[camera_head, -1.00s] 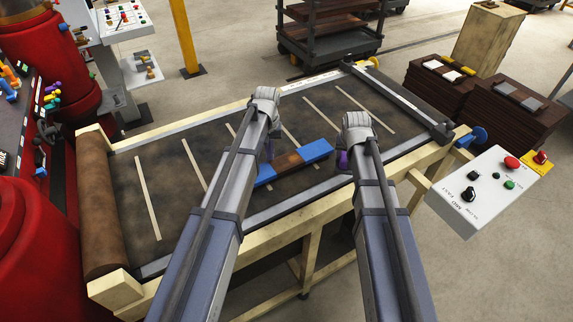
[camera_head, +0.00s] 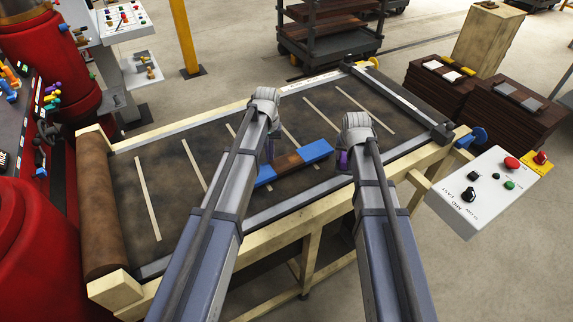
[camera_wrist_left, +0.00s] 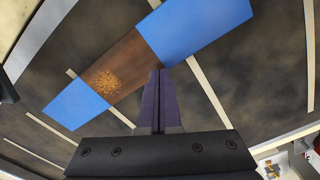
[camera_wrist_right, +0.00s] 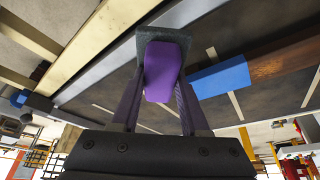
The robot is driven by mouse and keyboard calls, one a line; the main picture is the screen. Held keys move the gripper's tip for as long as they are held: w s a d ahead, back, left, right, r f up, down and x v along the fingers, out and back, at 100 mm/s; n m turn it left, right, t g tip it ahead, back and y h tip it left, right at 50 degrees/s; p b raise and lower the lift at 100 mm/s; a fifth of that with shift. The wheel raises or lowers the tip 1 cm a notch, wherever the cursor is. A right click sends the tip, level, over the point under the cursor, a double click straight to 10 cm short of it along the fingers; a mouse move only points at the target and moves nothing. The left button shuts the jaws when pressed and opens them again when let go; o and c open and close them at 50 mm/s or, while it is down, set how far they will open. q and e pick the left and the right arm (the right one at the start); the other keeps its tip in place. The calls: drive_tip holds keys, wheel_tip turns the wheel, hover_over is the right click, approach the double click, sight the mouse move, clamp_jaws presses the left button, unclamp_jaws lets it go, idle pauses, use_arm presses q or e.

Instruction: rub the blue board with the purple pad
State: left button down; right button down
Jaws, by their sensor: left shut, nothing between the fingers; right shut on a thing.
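The blue board (camera_head: 318,150) lies on the dark belt, blue at both ends with a brown middle. In the left wrist view the board (camera_wrist_left: 200,28) shows a rough tan speckled patch on the brown part. The head view mostly hides the pad.
The belt (camera_head: 170,165) has pale cross strips and metal side rails in a wooden frame. A grey control box (camera_head: 483,195) with buttons stands at the right. A roller (camera_head: 101,205) closes the left end. The belt left of my arms is clear.

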use_arm(q)
drive_tip(key=shift+f+b, duration=0.65)
use_arm(e)
drive_tip(key=shift+f, duration=0.65)
use_arm(q)
drive_tip(key=shift+r, duration=0.2)
use_arm(e)
drive_tip(key=shift+r, duration=0.2)
